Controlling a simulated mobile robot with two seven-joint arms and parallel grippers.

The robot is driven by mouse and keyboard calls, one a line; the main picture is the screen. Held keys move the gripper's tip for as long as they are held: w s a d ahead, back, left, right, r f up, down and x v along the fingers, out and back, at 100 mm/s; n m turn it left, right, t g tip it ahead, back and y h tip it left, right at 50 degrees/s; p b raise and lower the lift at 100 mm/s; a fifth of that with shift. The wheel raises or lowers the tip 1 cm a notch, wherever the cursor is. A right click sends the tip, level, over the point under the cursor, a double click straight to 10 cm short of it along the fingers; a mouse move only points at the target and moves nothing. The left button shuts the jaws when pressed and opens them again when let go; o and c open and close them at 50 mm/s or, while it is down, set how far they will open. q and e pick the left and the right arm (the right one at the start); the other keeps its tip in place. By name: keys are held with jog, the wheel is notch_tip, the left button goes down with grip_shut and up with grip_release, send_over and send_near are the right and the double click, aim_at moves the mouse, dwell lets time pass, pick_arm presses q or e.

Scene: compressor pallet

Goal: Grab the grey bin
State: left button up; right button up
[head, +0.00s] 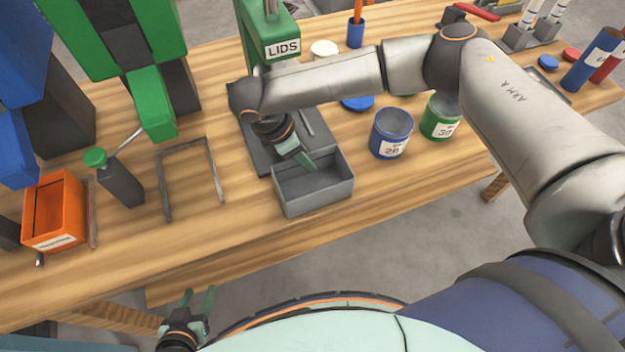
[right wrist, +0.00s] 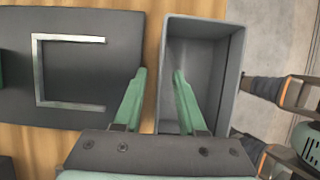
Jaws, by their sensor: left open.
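The grey bin (head: 318,198) is an empty open box near the front edge of the wooden bench. In the right wrist view the bin (right wrist: 207,60) lies beneath the fingers. My right gripper (head: 304,158) is at the bin's far rim. Its green fingers (right wrist: 160,75) are open and apart, one over the inside of the bin, the other outside its wall, with the rim between them. I cannot tell how deep they reach. My left gripper (head: 198,302) is open and empty, low in front of the bench, away from the bin.
A dark plate (head: 258,148) lies behind the bin. Blue (head: 391,140) and green (head: 440,122) tins stand to its right. A green LIDS stand (head: 268,35) is behind.

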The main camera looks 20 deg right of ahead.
jog(key=shift+c, duration=0.2)
grip_shut()
dwell(0.3)
dwell(1.1)
